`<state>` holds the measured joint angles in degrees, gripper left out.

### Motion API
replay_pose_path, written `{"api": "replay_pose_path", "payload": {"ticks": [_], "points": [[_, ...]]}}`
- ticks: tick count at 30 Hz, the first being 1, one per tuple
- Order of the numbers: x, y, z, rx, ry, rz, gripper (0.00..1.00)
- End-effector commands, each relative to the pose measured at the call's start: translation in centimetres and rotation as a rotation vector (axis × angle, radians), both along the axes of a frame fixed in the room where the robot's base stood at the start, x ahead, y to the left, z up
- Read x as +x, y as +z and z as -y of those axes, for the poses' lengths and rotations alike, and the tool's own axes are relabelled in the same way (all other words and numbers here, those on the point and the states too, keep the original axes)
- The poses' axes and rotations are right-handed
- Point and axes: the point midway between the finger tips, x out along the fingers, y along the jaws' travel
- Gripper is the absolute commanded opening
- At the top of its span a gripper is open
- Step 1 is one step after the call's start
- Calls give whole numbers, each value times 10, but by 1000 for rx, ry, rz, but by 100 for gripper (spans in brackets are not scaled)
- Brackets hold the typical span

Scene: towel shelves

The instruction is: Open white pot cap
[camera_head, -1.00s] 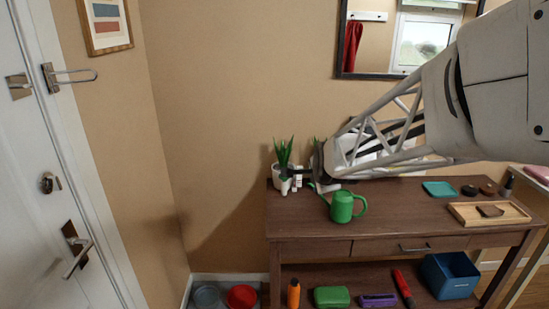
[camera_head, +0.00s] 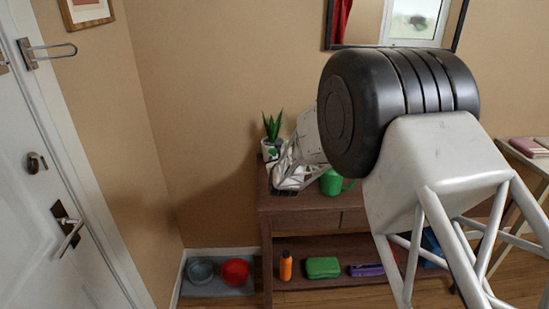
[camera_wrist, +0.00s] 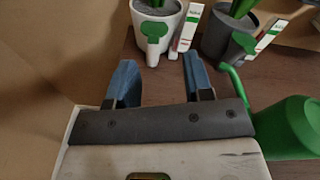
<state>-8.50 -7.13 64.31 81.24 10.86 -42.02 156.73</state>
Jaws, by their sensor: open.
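The white pot (camera_wrist: 157,22) holds a green plant and stands at the top of the wrist view. A green rounded piece (camera_wrist: 154,29) shows on or before its front, above a short white part; I cannot tell if it is a cap. In the head view the white pot (camera_head: 269,150) is at the left end of the table. My gripper (camera_wrist: 160,78) has blue fingertips, spread apart with only tabletop between them, just short of the pot.
A grey pot (camera_wrist: 226,30) with a plant stands right of the white pot. Thin white-and-red labelled items (camera_wrist: 187,28) stand by both pots. A green watering can (camera_wrist: 288,125) is close on my gripper's right. The table (camera_head: 310,201) meets the wall behind.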

Motion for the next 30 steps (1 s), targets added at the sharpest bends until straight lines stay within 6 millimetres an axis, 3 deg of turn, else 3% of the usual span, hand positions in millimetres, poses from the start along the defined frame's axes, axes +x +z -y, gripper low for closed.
{"api": "replay_pose_path", "payload": {"ticks": [3, 9, 30], "points": [[9, -25, -5, 128, -22, 51, 47], [14, -44, -10, 259, -36, 108, 47], [21, -47, -10, 281, -38, 116, 47]]}}
